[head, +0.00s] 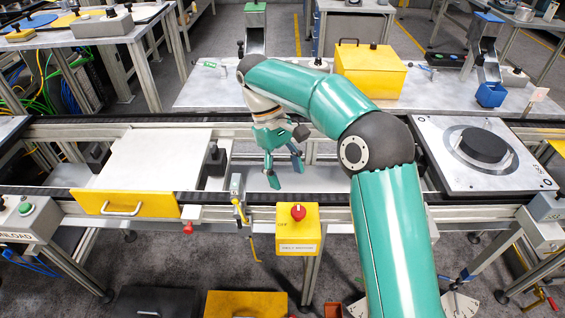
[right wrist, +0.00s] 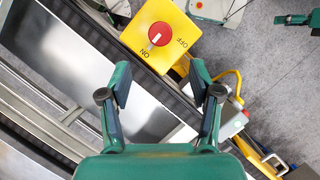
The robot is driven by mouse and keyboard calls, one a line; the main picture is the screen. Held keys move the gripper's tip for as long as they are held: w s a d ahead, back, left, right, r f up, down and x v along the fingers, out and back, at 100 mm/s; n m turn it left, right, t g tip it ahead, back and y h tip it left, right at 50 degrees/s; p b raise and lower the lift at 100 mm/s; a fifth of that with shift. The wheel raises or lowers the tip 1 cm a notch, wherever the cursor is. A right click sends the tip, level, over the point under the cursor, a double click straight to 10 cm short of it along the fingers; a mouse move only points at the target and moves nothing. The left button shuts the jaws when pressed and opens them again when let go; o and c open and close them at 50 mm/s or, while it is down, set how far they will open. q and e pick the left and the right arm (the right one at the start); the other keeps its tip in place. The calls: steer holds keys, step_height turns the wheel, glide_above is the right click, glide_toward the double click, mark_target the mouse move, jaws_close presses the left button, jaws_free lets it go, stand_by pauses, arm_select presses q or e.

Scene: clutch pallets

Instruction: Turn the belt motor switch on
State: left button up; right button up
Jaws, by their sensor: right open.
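The belt motor switch is a yellow box (head: 298,238) with a red round knob (head: 298,211) on top, at the front rail of the conveyor. In the right wrist view the red knob (right wrist: 160,34) has a short white mark, with ON and OFF lettered beside it. The mark appears to lean toward ON, but I cannot be sure of its setting. My right gripper (head: 286,172) hangs over the conveyor, behind the box in the head view. In the right wrist view its fingers (right wrist: 161,84) are apart and empty, clear of the knob.
A grey drawer-like plate with a yellow front (head: 125,205) sits left on the conveyor. A pallet with a black disc (head: 484,146) stands right. A clamp with a yellow handle (head: 240,203) is just left of the switch. A yellow bin (head: 369,72) stands on the table behind.

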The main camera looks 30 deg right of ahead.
steer(key=shift+v, duration=1.15)
